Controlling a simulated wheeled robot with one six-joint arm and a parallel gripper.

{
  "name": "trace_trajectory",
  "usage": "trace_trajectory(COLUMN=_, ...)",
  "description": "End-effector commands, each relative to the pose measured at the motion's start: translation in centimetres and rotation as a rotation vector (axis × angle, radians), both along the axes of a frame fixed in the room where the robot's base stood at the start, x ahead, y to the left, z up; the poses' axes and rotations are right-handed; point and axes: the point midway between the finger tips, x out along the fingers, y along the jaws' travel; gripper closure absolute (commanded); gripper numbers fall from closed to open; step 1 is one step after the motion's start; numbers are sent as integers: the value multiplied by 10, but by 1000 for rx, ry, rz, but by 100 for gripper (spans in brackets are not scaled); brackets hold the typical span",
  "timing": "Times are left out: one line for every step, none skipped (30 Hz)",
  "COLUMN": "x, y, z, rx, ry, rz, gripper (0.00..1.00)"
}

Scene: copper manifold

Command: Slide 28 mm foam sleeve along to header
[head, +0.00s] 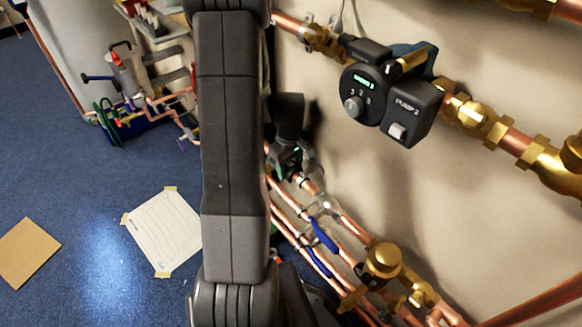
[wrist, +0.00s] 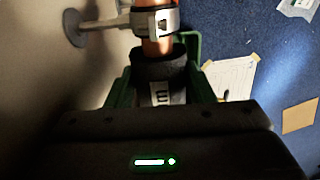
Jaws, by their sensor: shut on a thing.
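In the wrist view, a black foam sleeve (wrist: 160,68) is around a copper pipe (wrist: 158,45). A white label with part of "mm" shows on the sleeve's side. My gripper (wrist: 163,78) is shut on the sleeve, with a green finger on each side. The sleeve's end faces a grey pipe clip (wrist: 155,20), with a short length of bare copper between them. In the head view my gripper (head: 292,160) is by the copper pipes on the wall, largely hidden by my arm. I cannot make out the sleeve there, nor tell which part is the header.
A black pump (head: 385,100) with brass fittings juts from the wall at upper right. Brass valves (head: 382,260) and blue-handled levers (head: 323,235) sit on the lower pipes. A taped paper sheet (head: 165,232) and a brown board (head: 27,253) lie on the open blue floor.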

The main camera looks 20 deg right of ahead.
Motion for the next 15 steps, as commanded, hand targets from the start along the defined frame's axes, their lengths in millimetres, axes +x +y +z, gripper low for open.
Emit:
trace_trajectory(x=2, y=1, z=0, rx=0, ry=0, rz=1, gripper=74)
trace_trajectory(x=3, y=1, z=0, rx=0, ry=0, rz=1, gripper=74)
trace_trajectory(x=4, y=1, z=0, rx=0, ry=0, rz=1, gripper=74)
trace_trajectory(x=5, y=2, z=0, rx=0, ry=0, rz=1, gripper=74)
trace_trajectory(x=5, y=2, z=0, rx=0, ry=0, rz=1, gripper=74)
trace_trajectory(x=6, y=3, z=0, rx=0, ry=0, rz=2, gripper=74)
trace_trajectory(x=7, y=3, z=0, rx=0, ry=0, rz=2, gripper=74)
trace_trajectory(x=8, y=3, z=0, rx=0, ry=0, rz=2, gripper=74)
trace_trajectory(x=9, y=4, z=0, rx=0, ry=0, rz=2, gripper=74)
trace_trajectory(x=10, y=4, z=0, rx=0, ry=0, rz=2, gripper=74)
trace_trajectory(x=11, y=4, z=0, rx=0, ry=1, rz=2, gripper=74)
trace_trajectory(x=12, y=5, z=0, rx=0, ry=1, rz=2, gripper=74)
trace_trajectory(x=13, y=5, z=0, rx=0, ry=1, rz=2, gripper=74)
trace_trajectory(x=14, y=5, z=0, rx=0, ry=1, rz=2, gripper=74)
trace_trajectory(x=15, y=6, z=0, rx=1, ry=1, rz=2, gripper=74)
